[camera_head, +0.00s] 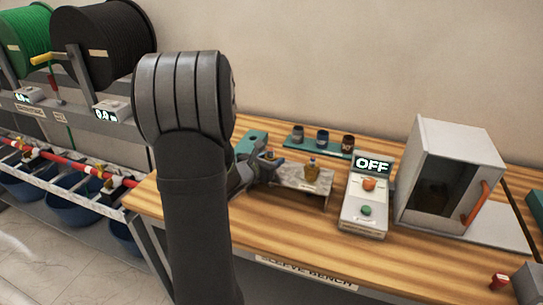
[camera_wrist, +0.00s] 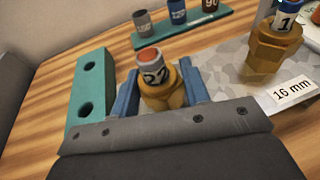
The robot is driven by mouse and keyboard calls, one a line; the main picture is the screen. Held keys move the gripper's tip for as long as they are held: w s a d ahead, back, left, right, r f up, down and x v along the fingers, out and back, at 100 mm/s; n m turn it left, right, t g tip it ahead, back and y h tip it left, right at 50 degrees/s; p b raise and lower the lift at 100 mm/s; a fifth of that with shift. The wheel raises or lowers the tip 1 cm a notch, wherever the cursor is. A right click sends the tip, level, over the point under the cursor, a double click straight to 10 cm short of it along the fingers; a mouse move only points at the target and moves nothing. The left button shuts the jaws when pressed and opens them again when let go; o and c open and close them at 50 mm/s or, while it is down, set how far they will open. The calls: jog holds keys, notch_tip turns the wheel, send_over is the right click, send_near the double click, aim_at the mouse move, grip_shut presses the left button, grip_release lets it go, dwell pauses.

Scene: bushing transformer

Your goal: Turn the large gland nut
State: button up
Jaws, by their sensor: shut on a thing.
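A brass gland nut (camera_wrist: 163,95) stands upright on the grey speckled block (camera_wrist: 222,75); a grey cap with an orange top, marked 22, sits in it. My gripper (camera_wrist: 168,92) has one blue jaw on each side of this nut and is shut on it. In the head view my gripper (camera_head: 264,160) is at the left end of the block, partly hidden by my arm.
A teal block with two holes (camera_wrist: 90,95) stands close left of my gripper. A teal rack (camera_head: 320,146) with three small bushings lies behind. To the right are a control box reading OFF (camera_head: 364,200) and a white cabinet with an orange handle (camera_head: 450,175). Wooden bench top (camera_head: 290,235) is clear in front.

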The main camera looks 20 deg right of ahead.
jog(key=shift+n+t, duration=0.3)
jog(key=shift+t, duration=0.1)
jog(key=shift+n+t+y, duration=1)
jog(key=o, duration=1.8)
jog(key=shift+v, duration=3.05)
jog(key=shift+r, duration=0.1)
